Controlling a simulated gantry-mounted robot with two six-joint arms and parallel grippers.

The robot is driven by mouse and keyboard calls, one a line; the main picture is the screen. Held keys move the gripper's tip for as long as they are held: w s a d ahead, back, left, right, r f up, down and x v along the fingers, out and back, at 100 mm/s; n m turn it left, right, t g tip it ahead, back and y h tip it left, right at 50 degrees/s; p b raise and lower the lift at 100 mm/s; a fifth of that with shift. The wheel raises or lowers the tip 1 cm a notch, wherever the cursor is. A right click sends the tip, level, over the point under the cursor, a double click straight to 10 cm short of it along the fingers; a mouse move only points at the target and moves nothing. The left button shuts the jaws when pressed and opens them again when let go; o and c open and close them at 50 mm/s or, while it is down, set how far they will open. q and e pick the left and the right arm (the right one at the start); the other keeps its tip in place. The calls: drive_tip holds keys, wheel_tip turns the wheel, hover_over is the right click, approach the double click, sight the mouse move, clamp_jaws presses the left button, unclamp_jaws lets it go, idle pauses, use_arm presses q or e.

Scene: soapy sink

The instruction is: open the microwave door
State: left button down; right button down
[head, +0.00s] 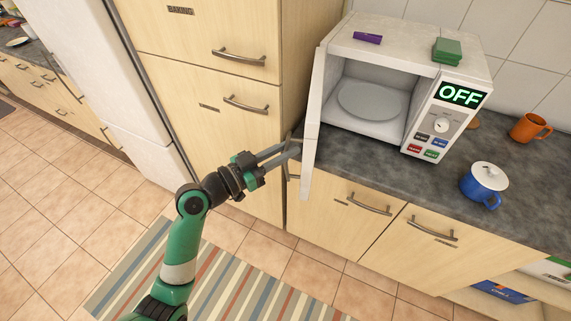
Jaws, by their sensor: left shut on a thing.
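The white microwave (452,95) stands on the dark counter with its display reading OFF. Its door (314,130) stands swung open toward the left, seen nearly edge-on, and the inside with a round plate (368,100) shows. My left gripper (296,148) reaches in from the left. Its fingers are shut at the outer side of the door, and the part they hold is hidden or too small to make out; it seems to be the door's handle. My right gripper is not in view.
A purple item (367,38) and a green sponge-like block (447,51) lie on top of the microwave. A blue pot (484,184) and an orange mug (531,127) stand on the counter (400,170) to the right. Tall cabinets (215,120) stand on the left.

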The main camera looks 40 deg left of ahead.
use_arm(q)
drive_tip(key=shift+a+f, duration=0.3)
drive_tip(key=shift+a, duration=0.1)
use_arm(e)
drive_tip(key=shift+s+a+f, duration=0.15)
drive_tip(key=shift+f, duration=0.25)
use_arm(q)
drive_tip(key=c, duration=0.8)
unclamp_jaws()
drive_tip(key=shift+r, duration=0.15)
drive_tip(key=shift+d, duration=0.1)
drive_tip(key=shift+r, duration=0.1)
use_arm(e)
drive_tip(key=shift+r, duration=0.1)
